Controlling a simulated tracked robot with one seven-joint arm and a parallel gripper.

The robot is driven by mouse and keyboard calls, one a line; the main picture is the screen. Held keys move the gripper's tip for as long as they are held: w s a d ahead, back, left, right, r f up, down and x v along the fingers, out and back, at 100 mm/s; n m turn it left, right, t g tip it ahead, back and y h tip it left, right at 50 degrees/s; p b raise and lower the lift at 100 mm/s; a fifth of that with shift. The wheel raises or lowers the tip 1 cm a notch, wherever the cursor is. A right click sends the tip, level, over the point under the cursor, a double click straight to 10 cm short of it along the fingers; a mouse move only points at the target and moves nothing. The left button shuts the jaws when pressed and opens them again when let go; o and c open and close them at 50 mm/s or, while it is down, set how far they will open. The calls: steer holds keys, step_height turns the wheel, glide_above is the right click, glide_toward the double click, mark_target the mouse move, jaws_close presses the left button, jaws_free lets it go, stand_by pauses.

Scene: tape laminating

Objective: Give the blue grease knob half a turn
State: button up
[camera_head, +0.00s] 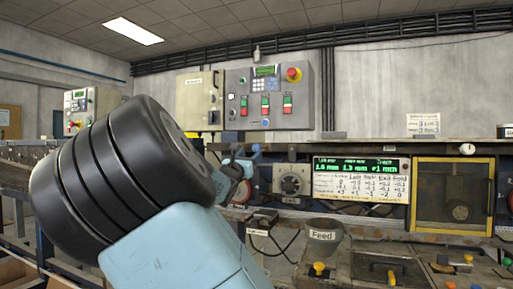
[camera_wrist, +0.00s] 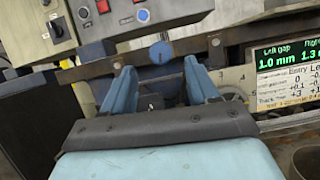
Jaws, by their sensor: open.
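The round blue grease knob (camera_wrist: 161,52) shows in the wrist view, on a dark rail just beyond my fingertips and roughly centred between them. A darker line crosses its face. My gripper (camera_wrist: 159,68) is open, with light-blue fingers apart and nothing held between them. The knob looks apart from both fingers. In the head view my gripper (camera_head: 243,156) is partly hidden behind my own arm, and I cannot clearly tell the knob from the blue fingers there.
A control box (camera_head: 268,97) with buttons and a red stop knob hangs above. A grey dial (camera_head: 291,180) and a lit gap display (camera_head: 361,179) are to the right. A Feed cup (camera_head: 322,236) stands lower down. A dark rail runs behind the fingertips.

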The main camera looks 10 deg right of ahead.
mark_target(257, 146)
steer(key=shift+x, duration=4.55)
steer(key=shift+f+y, duration=0.1)
steer(key=shift+y, duration=0.2)
steer(key=shift+a, duration=0.1)
steer(key=c, duration=1)
steer(key=shift+w+a+n+t+y, duration=0.1)
steer(key=shift+n+t+y, duration=0.6)
steer(key=shift+n, duration=1.2)
steer(key=o, duration=0.8)
steer(key=shift+o, duration=1)
